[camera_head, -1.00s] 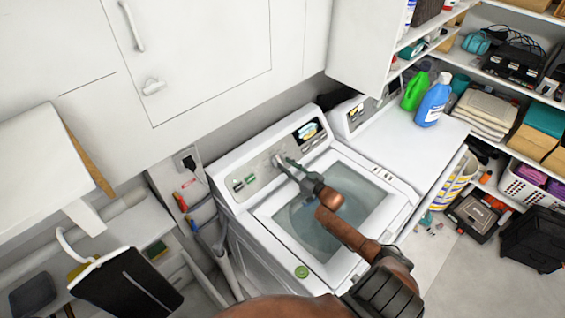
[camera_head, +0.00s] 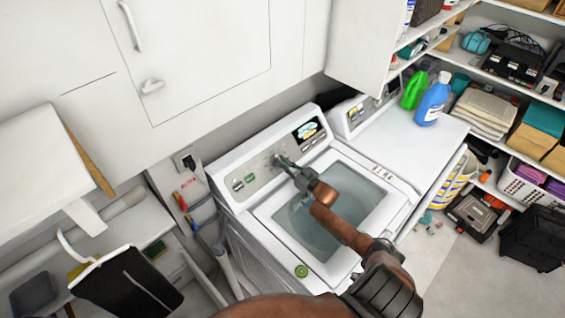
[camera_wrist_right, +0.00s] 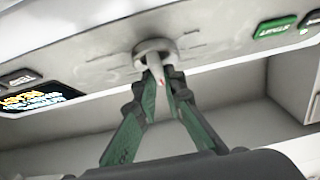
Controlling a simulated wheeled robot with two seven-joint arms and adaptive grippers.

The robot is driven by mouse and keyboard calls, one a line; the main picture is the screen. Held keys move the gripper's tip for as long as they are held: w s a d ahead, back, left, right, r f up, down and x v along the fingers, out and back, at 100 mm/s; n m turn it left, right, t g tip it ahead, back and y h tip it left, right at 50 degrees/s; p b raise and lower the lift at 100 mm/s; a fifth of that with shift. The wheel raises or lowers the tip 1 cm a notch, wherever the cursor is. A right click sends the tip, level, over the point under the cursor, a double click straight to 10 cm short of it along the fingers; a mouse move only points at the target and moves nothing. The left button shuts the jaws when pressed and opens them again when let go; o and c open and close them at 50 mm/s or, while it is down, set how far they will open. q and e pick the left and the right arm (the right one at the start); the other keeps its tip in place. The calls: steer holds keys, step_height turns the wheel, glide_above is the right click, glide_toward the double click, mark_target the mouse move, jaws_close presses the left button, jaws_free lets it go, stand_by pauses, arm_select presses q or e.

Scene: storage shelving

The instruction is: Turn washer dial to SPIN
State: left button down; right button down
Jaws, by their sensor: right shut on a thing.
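The washer (camera_head: 262,210) is white with a grey control panel along its back edge. Its dial (camera_wrist_right: 153,48) is a round grey knob with a protruding grip and a small red mark, at the middle of the panel in the right wrist view. My right gripper (camera_head: 281,161) reaches over the lid to the panel. In the wrist view its green-lined fingers (camera_wrist_right: 160,82) close on the dial's protruding grip. In the head view the fingers mostly hide the dial. The lettering around the dial is too small to read. My left gripper is not in view.
A second white machine (camera_head: 405,145) stands to the right, with green (camera_head: 414,90) and blue (camera_head: 433,100) bottles on top. White cabinets (camera_head: 200,50) hang above.

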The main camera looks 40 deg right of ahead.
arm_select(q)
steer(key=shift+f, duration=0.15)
